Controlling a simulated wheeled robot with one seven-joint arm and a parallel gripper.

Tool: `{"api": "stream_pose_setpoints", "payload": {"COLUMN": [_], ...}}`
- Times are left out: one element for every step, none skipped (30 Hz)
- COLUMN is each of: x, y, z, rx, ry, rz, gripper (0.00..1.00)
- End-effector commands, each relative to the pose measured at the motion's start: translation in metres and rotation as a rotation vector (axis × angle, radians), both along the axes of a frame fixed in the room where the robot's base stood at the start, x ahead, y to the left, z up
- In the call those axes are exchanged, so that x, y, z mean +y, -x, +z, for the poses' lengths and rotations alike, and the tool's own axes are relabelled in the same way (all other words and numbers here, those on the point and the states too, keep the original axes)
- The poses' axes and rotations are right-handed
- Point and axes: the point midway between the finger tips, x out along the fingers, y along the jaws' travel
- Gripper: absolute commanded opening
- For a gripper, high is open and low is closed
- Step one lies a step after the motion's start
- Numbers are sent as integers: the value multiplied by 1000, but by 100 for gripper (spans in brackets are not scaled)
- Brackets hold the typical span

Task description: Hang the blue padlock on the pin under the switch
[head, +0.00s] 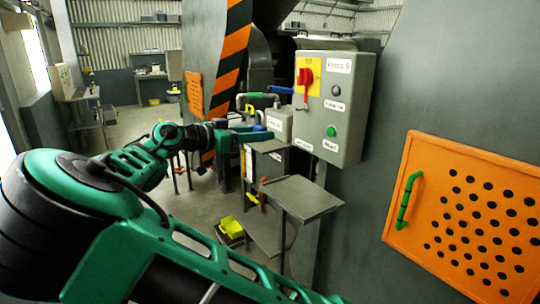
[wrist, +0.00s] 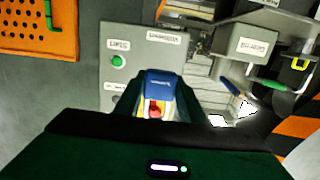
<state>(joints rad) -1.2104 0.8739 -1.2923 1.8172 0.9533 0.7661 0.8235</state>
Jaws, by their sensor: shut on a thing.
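My gripper (head: 256,133) is shut on the blue padlock (wrist: 160,78), which sits between the two fingers in the wrist view. In the head view only a small blue part of the padlock (head: 259,127) shows. The red switch (head: 306,76) on its yellow plate is at the upper left of the grey control box (head: 348,110). The gripper is left of and lower than the switch in the head view. In the wrist view red and yellow show just below the padlock's blue body. The pin under the switch is too small to make out clearly.
The control box has a green button (head: 331,131). A green bar with a blue end (head: 280,90) and a grey box (head: 279,124) stand left of it. A small grey table (head: 300,197) is below. An orange perforated panel (head: 465,220) is at right.

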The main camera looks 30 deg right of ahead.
Motion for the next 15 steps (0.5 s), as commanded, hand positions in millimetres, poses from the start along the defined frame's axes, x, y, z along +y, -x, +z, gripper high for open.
{"api": "stream_pose_setpoints", "payload": {"x": [4,5,6,6,5,4,2,0,-3,-6,-9,-13,-16,-19,-23], "y": [-1,-2,-2,-2,-2,-2,-2,-2,-2,-2,-2,-2,-2,-2,-2], "z": [6,8,10,11,12,12,12,12,12,12,11,11,11,11,11], "rx": [-2,-2,-2,-2,-1,0,1,1,1,1,1,1,1,1,1], "ry": [-2,-3,-4,-6,-6,-7,-7,-7,-7,-8,-8,-8,-8,-7,-7], "rz": [1,1,0,-1,-1,-2,-2,-3,-3,-4,-5,-6,-7,-7,-7], "gripper": [16,16,16,16,16,16,16,16,16,16,16,16,16,16,16]}}
